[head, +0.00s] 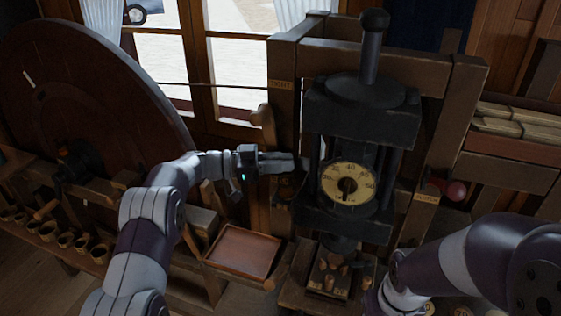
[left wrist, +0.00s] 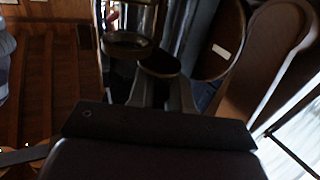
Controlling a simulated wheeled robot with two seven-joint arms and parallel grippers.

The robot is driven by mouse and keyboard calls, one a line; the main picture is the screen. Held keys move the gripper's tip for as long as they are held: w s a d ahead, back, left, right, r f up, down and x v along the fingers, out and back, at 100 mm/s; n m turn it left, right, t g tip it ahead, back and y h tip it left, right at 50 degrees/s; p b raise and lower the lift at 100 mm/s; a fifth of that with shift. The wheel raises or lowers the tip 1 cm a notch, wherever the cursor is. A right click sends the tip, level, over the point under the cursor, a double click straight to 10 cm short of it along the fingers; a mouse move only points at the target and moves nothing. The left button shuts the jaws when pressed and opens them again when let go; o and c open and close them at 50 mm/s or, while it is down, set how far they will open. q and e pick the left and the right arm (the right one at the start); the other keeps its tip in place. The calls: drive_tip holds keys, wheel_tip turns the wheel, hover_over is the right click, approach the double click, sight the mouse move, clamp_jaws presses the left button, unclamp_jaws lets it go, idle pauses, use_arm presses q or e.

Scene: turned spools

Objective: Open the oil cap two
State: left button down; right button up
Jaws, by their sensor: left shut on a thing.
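My left gripper (head: 290,165) reaches in from the left to the left side of the dark press (head: 360,110). In the left wrist view its two fingers (left wrist: 162,92) are closed on a dark round cap (left wrist: 160,66). Beside the cap is a dark ring-shaped cup (left wrist: 128,46), seen from an angle. Whether cap and cup touch is too dark to tell. In the head view a small dark fitting (head: 283,190) shows just below the fingers, on the press side. My right arm is at the lower right; its gripper is not visible.
The press carries a round yellow dial (head: 348,185) and stands in a wooden frame (head: 283,90). A large brown wheel (head: 90,85) fills the left. A shallow wooden tray (head: 243,252) lies below my left arm. Small pegs stand in a wooden block (head: 331,280) under the press.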

use_arm(q)
drive_tip(key=c, duration=1.1)
unclamp_jaws()
drive_tip(key=shift+s+d, duration=0.1)
drive_tip(key=shift+d, duration=0.05)
drive_tip(key=a+b, duration=0.1)
drive_tip(key=a, duration=0.3)
drive_tip(key=s+a+b, duration=0.1)
drive_tip(key=a+b, duration=0.1)
drive_tip(key=a, duration=0.2)
drive_tip(key=a+b, duration=0.2)
drive_tip(key=a, duration=0.2)
drive_tip(key=shift+s+a, duration=0.15)
drive_tip(key=shift+a, duration=0.15)
